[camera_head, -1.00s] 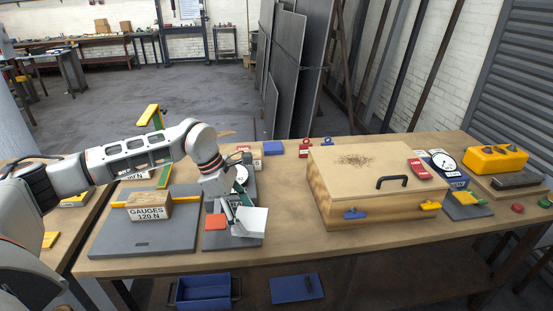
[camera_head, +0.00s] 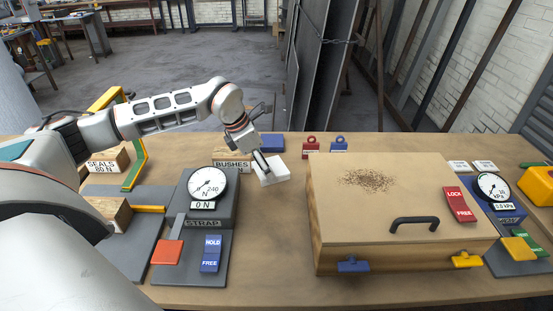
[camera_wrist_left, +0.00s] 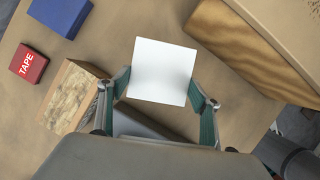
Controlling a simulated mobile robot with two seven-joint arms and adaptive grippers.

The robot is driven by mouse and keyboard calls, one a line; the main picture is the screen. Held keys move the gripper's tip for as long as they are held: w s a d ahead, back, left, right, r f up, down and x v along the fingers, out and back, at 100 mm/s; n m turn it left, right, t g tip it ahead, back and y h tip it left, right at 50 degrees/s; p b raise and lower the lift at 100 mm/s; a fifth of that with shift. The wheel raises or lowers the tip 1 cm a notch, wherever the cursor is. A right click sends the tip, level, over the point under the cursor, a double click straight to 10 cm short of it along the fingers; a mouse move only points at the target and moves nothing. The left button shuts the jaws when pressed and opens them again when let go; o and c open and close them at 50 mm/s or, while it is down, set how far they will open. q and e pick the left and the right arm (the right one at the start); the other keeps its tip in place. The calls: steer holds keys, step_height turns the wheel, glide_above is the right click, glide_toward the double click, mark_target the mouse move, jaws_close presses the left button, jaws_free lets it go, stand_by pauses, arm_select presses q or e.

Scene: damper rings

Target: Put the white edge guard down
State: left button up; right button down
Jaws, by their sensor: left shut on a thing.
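The white edge guard (camera_head: 273,173) is between the BUSHES block and the big wooden box in the head view. It also shows as a pale, near-square face in the left wrist view (camera_wrist_left: 163,70). My left gripper (camera_head: 261,164) reaches down on it from behind and the left, shut on it. In the left wrist view the two green-padded fingers (camera_wrist_left: 161,92) flank the guard's near part. I cannot tell whether the guard touches the table top (camera_head: 265,240). My right gripper is not in view.
The BUSHES block (camera_head: 231,165) stands left of the guard, the wooden box (camera_head: 365,240) to its right. A blue block (camera_head: 271,143) lies behind. The STRAP gauge unit (camera_head: 208,207) is front left. Bare table lies in front of the guard.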

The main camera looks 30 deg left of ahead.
arm_select(q)
steer(key=shift+w+f, duration=0.15)
steer(key=shift+s, duration=0.2)
steer(key=shift+f+b, duration=1.2)
steer(key=shift+f, duration=1)
steer(key=shift+w+f, duration=0.1)
steer(key=shift+f, duration=0.15)
